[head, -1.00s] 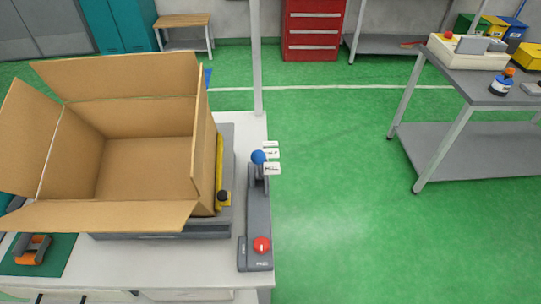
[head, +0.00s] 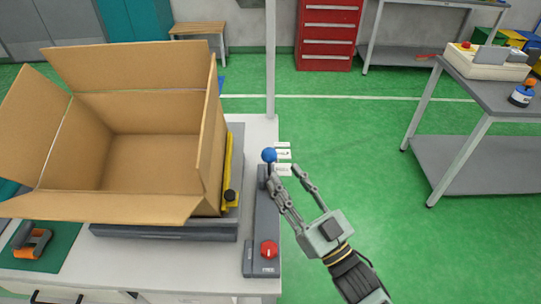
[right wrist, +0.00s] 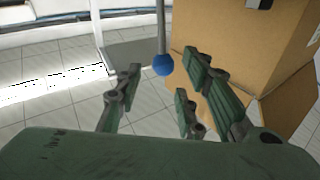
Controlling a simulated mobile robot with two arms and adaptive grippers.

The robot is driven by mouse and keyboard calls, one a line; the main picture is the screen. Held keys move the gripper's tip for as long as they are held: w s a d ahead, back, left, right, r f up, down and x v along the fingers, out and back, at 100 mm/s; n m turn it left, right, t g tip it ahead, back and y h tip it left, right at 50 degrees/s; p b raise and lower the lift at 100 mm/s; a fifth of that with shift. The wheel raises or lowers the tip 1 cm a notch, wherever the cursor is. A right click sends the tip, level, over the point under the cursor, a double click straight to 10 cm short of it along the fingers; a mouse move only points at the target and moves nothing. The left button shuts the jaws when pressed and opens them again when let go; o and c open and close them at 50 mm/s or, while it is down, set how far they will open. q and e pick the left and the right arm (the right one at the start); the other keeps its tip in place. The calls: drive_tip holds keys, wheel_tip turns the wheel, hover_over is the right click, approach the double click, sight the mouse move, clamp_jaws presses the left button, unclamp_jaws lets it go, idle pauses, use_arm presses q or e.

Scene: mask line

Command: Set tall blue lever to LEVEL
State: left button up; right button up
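The tall blue lever has a blue ball knob (head: 269,155) on a stem at the far end of a long grey control base (head: 262,225). White label plates (head: 284,157) stand beside the knob; their words are too small to read. My right gripper (head: 288,172) is open, its fingers just right of and below the knob in the head view. In the right wrist view the knob (right wrist: 163,65) and its thin stem show beyond the spread fingers (right wrist: 155,90), which look empty. Whether a finger touches the knob cannot be told. My left gripper is not in view.
A red knob (head: 268,250) sits at the near end of the base. A large open cardboard box (head: 150,150) stands just left, with a yellow part (head: 228,170) beside it. An orange-handled tool (head: 32,240) lies on a green mat. Free floor is at right.

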sight(274, 161)
drive_tip(key=p+x, duration=0.1)
drive_tip(key=x, duration=0.5)
drive_tip(key=shift+w+r+p, duration=0.1)
drive_tip(key=shift+r+p, duration=0.1)
drive_tip(key=shift+p, duration=0.2)
drive_tip(key=shift+w+a+r, duration=0.15)
drive_tip(key=shift+w+a, duration=0.3)
drive_tip(key=shift+w, duration=0.05)
drive_tip(key=shift+c, duration=0.6)
drive_tip(key=c, duration=0.8)
